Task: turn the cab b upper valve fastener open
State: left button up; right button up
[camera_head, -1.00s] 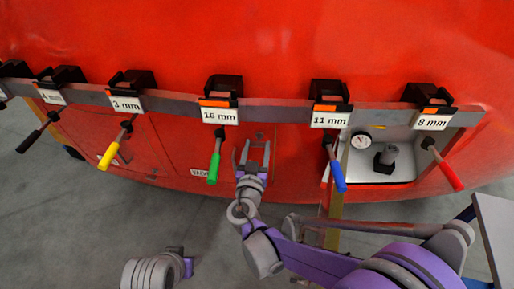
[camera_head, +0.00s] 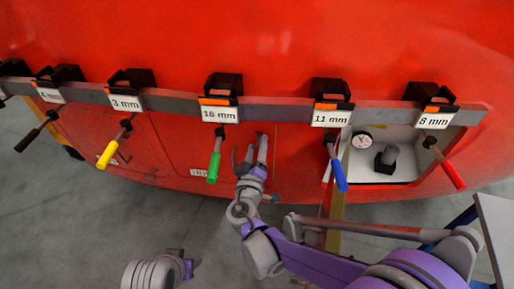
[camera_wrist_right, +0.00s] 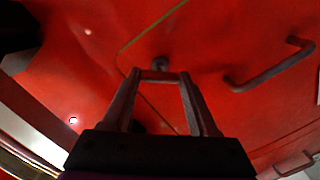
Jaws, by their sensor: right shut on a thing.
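My right gripper (camera_head: 252,152) is at the red panel, just right of the green-handled tool. In the right wrist view its two fingers (camera_wrist_right: 160,78) reach toward the panel, and a thin bar lies across between their tips. They are shut on this piece, which looks like the valve fastener. A small dark round part (camera_wrist_right: 161,63) sits on the panel just beyond the bar. In the head view the gripper hides the fastener. Whether it stands open or closed I cannot tell.
A grey rail (camera_head: 275,113) with labelled black holders runs above. The green (camera_head: 214,167) and blue (camera_head: 337,174) tool handles hang either side of the gripper. An open recess (camera_head: 382,157) with a gauge is at right. A dark handle (camera_wrist_right: 270,72) lies right of the fingers.

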jog(key=n, duration=0.4)
jog(key=shift+n+b, duration=0.45)
jog(key=shift+n, duration=1.65)
jog(key=o, duration=1.4)
jog(key=s, duration=0.3)
jog(key=s+a, duration=0.1)
jog(key=s, duration=0.6)
jog(key=shift+s+a+b, duration=0.2)
jog(key=shift+s+b, duration=0.1)
jog(key=shift+s, duration=0.05)
